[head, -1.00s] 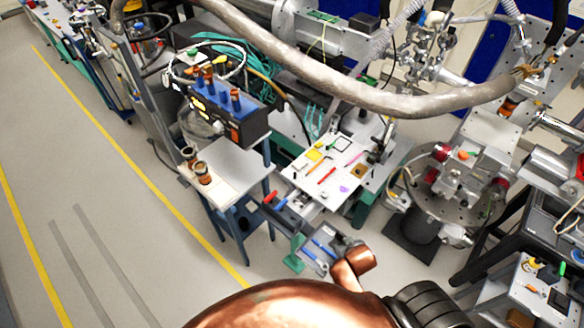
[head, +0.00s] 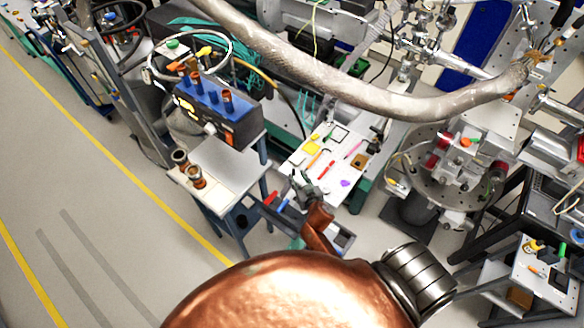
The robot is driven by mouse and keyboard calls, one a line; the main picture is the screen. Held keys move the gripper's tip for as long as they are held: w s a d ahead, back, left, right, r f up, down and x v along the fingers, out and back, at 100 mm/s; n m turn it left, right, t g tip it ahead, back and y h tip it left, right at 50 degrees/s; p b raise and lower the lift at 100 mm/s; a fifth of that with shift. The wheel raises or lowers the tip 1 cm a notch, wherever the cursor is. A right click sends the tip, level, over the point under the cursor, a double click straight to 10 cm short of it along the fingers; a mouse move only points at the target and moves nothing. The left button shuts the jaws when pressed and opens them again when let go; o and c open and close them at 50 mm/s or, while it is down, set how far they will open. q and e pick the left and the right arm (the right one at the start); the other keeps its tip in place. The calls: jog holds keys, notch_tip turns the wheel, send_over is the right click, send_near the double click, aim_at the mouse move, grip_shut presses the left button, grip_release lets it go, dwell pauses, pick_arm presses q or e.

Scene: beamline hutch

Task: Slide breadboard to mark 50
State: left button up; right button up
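A white board (head: 308,166) with several small coloured pieces on it lies on the green-sided table in the middle of the head view. It looks like the breadboard, but I cannot be sure, and I cannot read any mark 50 or scale. My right gripper (head: 304,188) is small and dark grey at the end of a copper-coloured arm link. It appears at the board's near left edge and hides part of it. I cannot tell whether it touches the board or how far apart its fingers are. My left gripper is out of view.
A side table (head: 222,166) left of the board bears a dark box (head: 222,118) with blue-and-copper fittings. A thick silver hose (head: 345,92) crosses above the board. A round metal chamber (head: 428,185) stands to the right. The floor at left is clear.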

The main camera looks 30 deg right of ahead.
aim_at(294, 170)
jog(key=x, duration=0.5)
jog(key=shift+w+f+b, duration=0.1)
jog(key=shift+w+b, duration=0.1)
jog(key=shift+b, duration=0.15)
jog(key=shift+w+d+f, duration=0.1)
jog(key=shift+w, duration=0.3)
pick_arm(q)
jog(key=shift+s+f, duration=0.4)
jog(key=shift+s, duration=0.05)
pick_arm(e)
grip_shut()
